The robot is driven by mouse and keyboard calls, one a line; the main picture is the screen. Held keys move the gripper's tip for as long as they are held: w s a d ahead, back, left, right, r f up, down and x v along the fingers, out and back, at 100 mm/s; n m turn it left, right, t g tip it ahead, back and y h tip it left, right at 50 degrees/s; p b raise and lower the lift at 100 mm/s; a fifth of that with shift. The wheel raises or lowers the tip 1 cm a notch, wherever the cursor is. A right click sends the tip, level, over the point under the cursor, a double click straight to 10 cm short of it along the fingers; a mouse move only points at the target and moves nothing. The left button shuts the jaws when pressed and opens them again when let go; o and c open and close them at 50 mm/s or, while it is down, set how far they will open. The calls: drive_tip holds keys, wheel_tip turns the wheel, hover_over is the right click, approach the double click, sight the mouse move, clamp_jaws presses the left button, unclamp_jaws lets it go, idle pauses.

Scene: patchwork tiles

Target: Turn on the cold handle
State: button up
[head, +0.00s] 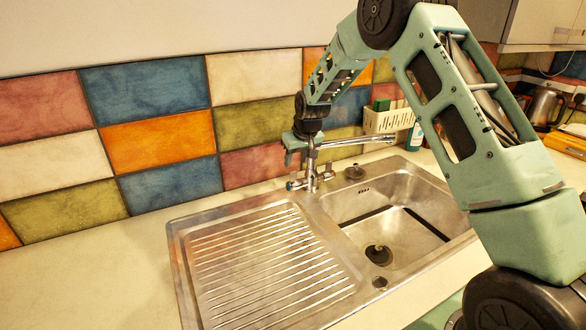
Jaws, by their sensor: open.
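A chrome mixer tap (312,172) stands at the back edge of the steel sink, with its long spout (360,140) pointing right over the bowl. A small handle with a bluish end, likely the cold handle (292,185), is at the left of its base. Another handle (328,174) is at the right. My gripper (302,150) points down from my green arm, just above the tap body and overlapping it in the picture. It is open and empty. I cannot tell whether it touches the tap. The fingertips are small and partly blend with the tap.
The steel drainer (265,255) lies left of the sink bowl (385,225). A cream rack (388,120) and a teal bottle (414,138) stand behind the bowl. The coloured tile wall (160,140) is close behind the tap. The left worktop (100,275) is clear.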

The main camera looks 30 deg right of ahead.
sight(294, 180)
drive_tip(key=p+x, duration=0.1)
drive_tip(key=x, duration=0.6)
drive_tip(key=shift+p, duration=0.35)
drive_tip(key=c, duration=1)
